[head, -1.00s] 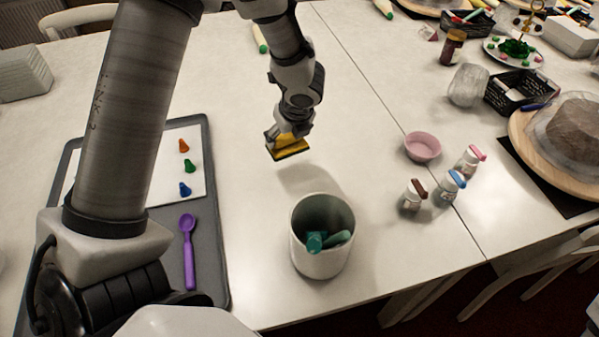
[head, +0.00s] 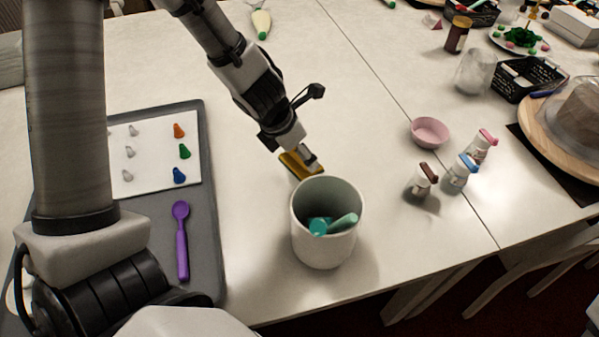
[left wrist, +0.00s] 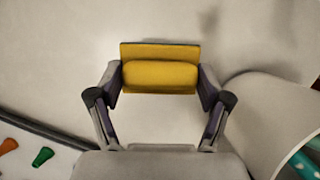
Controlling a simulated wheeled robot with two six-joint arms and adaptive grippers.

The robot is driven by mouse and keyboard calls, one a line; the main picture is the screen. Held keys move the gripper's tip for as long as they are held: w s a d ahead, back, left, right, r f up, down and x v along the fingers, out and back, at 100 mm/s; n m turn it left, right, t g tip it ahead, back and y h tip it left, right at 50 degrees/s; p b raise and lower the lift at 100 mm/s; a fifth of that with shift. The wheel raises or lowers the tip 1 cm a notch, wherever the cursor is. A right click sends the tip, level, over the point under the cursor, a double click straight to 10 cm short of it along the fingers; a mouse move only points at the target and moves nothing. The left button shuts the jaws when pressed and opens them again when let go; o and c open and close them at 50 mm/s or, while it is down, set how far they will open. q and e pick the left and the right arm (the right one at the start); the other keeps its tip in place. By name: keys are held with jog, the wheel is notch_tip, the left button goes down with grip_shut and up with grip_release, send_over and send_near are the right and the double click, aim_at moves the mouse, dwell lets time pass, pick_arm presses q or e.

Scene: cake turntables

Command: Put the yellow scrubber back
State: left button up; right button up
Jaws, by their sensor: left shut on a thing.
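The yellow scrubber (head: 293,164) is held in my left gripper (head: 303,160), just behind the rim of the white cylindrical crock (head: 322,244). In the left wrist view the yellow scrubber (left wrist: 160,75) sits between the two fingertips of my left gripper (left wrist: 160,82), which is shut on it. The crock's rim also shows at the right of that view (left wrist: 262,118). Two teal-handled items (head: 335,224) stand inside the crock. The scrubber is outside the crock, and I cannot tell its exact height above the table. My right gripper is not in view.
A grey tray (head: 212,235) with a white card and a purple spoon (head: 181,240) lies at left. A pink bowl (head: 430,131) and several small capped jars (head: 421,180) stand right of the crock. A black basket (head: 525,80) and wooden turntable (head: 540,115) are farther right.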

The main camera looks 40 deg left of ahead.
aim_at(296, 161)
pick_arm(q)
notch_tip(296, 161, down, 5)
jog(key=b, duration=0.3)
jog(key=shift+b, duration=0.3)
jog(key=shift+r, duration=0.1)
jog(key=shift+f, duration=0.2)
jog(key=o, duration=1)
jog(key=shift+c, duration=0.2)
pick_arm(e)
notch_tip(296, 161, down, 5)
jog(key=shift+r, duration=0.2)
pick_arm(q)
jog(key=shift+r, duration=0.1)
jog(key=shift+r+p, duration=0.3)
jog(key=shift+p, duration=0.1)
jog(key=p+v, duration=0.9)
jog(key=v, duration=0.2)
jog(key=shift+r, duration=0.35)
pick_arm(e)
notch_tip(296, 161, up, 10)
